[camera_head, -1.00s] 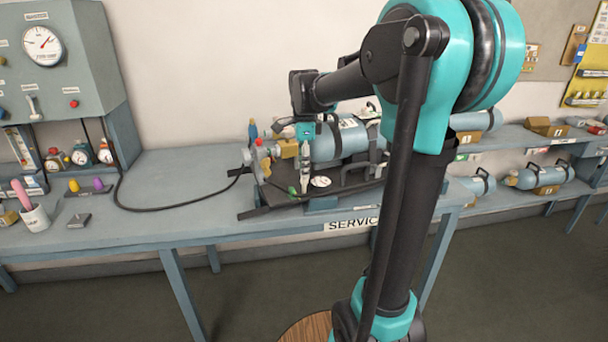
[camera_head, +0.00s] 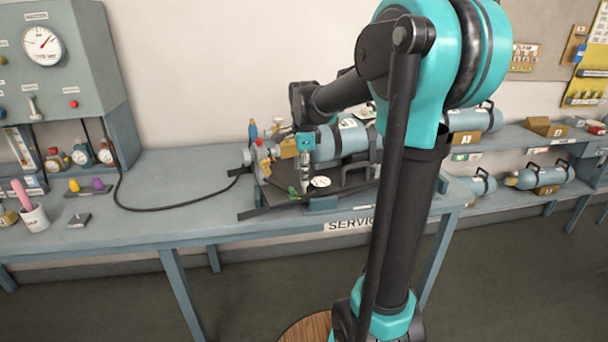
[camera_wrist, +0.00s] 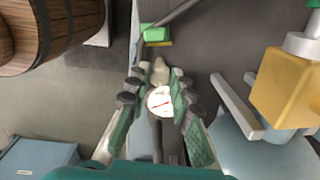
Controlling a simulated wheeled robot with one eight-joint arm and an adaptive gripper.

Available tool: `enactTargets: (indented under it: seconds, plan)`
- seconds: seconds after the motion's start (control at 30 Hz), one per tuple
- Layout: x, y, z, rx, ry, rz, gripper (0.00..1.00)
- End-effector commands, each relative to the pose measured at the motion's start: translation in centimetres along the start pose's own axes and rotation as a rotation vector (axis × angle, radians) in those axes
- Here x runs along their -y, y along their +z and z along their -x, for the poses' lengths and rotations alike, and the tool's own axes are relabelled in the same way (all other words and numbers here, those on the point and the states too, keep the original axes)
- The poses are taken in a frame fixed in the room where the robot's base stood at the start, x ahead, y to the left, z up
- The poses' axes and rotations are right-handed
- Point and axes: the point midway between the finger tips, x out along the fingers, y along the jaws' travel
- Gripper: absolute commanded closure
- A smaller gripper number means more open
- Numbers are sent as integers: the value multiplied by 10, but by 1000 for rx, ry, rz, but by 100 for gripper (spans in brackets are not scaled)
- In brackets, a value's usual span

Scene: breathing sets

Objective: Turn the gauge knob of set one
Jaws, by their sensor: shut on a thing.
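A breathing set with a blue-grey cylinder (camera_head: 345,140) lies on its dark backplate on the service bench. A small white gauge (camera_head: 320,182) shows near the set's front edge. In the wrist view the white gauge face (camera_wrist: 159,102), with a red needle, sits between my fingers, with a pale beige knob (camera_wrist: 158,70) just beyond it at the fingertips. My gripper (camera_wrist: 157,80) is shut on the knob, with one finger on each side. In the head view my gripper (camera_head: 306,182) points down beside the gauge, its fingertips small and hard to make out.
A yellow block (camera_wrist: 288,88) on the set stands close to the right of my gripper in the wrist view. A green tag (camera_wrist: 156,33) lies beyond the fingertips. A black hose (camera_head: 150,208) runs across the bench to the panel (camera_head: 85,85).

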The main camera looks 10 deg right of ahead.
Motion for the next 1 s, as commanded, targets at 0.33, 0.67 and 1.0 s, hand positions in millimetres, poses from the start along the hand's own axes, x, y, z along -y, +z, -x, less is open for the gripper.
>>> enactTargets:
  seconds: [0.33, 0.67, 1.0]
  plan:
    - [0, 0, 0, 0, 0, 54, 100]
    - [0, 0, 0, 0, -1, 289, 100]
    - [0, 0, 0, 0, -2, 612, 100]
